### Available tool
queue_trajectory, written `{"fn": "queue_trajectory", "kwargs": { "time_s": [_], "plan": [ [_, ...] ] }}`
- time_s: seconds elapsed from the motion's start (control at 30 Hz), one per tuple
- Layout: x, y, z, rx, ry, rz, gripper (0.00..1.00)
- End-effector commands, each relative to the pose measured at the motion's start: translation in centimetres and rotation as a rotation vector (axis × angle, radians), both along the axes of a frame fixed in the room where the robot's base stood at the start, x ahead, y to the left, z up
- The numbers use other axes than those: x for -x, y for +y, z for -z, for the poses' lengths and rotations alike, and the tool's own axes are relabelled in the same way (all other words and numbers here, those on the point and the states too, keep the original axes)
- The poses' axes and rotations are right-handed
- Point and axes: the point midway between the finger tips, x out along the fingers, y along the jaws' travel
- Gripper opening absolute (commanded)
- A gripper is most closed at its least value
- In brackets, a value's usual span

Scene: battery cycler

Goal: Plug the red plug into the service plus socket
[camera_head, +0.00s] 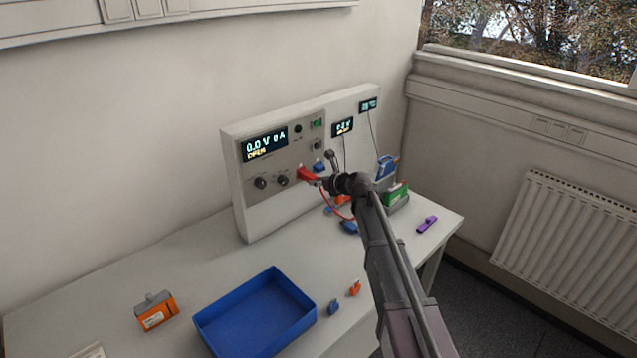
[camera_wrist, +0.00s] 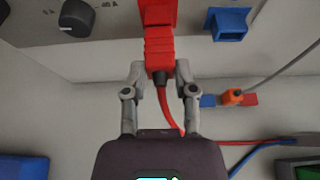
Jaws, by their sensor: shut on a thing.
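The red plug (camera_wrist: 160,56) is between the fingertips of my gripper (camera_wrist: 160,72), with a red cable running from its back end. My gripper (camera_head: 322,183) is shut on it in front of the cycler's panel. Straight ahead of the plug is the red socket (camera_wrist: 157,12) on the panel, cut off by the top edge of the wrist view. The plug is in line with it and its front meets the red socket; I cannot tell how deep it sits. In the head view plug and socket merge into one red shape (camera_head: 306,174).
A blue socket (camera_wrist: 228,24) is right of the red one on the panel. Black knobs (camera_wrist: 77,17) are to the left. On the table are a blue tray (camera_head: 205,330), an orange battery (camera_head: 156,312), small plugs (camera_head: 355,288) and a purple piece (camera_head: 427,224).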

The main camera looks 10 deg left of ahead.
Motion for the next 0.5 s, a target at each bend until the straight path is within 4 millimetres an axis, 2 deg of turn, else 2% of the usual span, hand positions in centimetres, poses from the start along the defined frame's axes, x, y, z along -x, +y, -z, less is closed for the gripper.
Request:
{"fn": "queue_trajectory", "kwargs": {
  "time_s": [0.07,0.1,0.23,0.5],
  "plan": [
    [0.01,-0.01,0.00,0.000,0.000,0.000,0.00],
    [0.01,-0.01,0.00,0.000,0.000,0.000,0.39],
    [0.02,-0.01,-0.01,0.000,0.000,0.000,0.76],
    [0.01,-0.01,-0.01,0.000,0.000,0.000,0.76]
  ]
}}
